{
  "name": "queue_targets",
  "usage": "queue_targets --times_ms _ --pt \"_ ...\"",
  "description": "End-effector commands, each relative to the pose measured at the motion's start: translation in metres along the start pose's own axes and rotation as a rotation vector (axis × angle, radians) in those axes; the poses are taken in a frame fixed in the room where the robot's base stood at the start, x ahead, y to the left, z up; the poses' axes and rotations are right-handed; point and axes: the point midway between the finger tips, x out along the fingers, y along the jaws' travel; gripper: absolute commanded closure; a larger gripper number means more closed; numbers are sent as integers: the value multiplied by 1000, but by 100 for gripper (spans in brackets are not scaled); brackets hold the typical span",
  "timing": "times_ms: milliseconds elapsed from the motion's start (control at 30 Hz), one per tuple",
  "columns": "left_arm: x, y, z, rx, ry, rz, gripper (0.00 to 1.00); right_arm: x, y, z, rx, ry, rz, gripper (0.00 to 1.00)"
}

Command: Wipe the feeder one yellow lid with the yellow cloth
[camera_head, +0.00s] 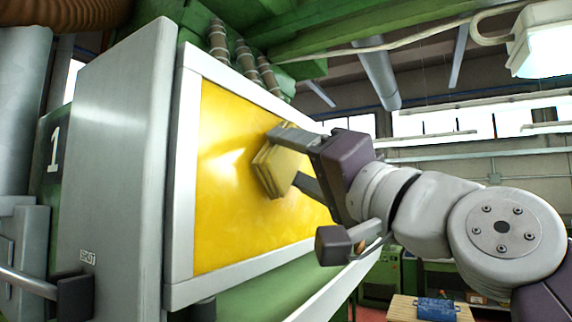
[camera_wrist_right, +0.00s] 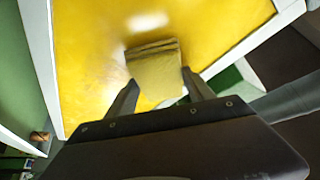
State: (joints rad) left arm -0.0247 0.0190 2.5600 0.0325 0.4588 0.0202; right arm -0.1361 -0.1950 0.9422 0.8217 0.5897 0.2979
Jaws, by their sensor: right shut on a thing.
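The feeder's yellow lid (camera_head: 232,190) is a tilted glossy panel in a pale metal frame, left of centre in the head view. It also fills the upper part of the right wrist view (camera_wrist_right: 88,60). My right gripper (camera_head: 285,160) is shut on the folded yellow cloth (camera_head: 272,172). The cloth is a layered pad and appears against the lid's surface, right of its middle. In the right wrist view the cloth (camera_wrist_right: 155,75) sits between the two fingertips. Whether it fully touches the lid is hard to tell.
A grey metal housing (camera_head: 118,160) stands left of the lid, with a "1" on the green panel behind it. Green beams (camera_head: 400,35) and pipes run overhead. A blue object (camera_head: 436,309) lies on a wooden surface at the lower right.

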Motion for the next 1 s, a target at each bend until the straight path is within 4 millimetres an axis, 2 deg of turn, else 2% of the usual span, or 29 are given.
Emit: queue_targets --times_ms 33,267,600,867,1000 --pt "1 0 0 0 0 0 65 2 5 -2 1 1 4 71" --pt "1 0 0 0 0 0 65 4 7 -5 0 -1 1 71" --pt "2 0 0 0 0 0 65 15 31 -26 1 0 3 71" --pt "2 0 0 0 0 0 65 17 34 -30 0 -1 1 71" --pt "0 0 0 0 0 0 65 22 45 -39 1 0 3 71"
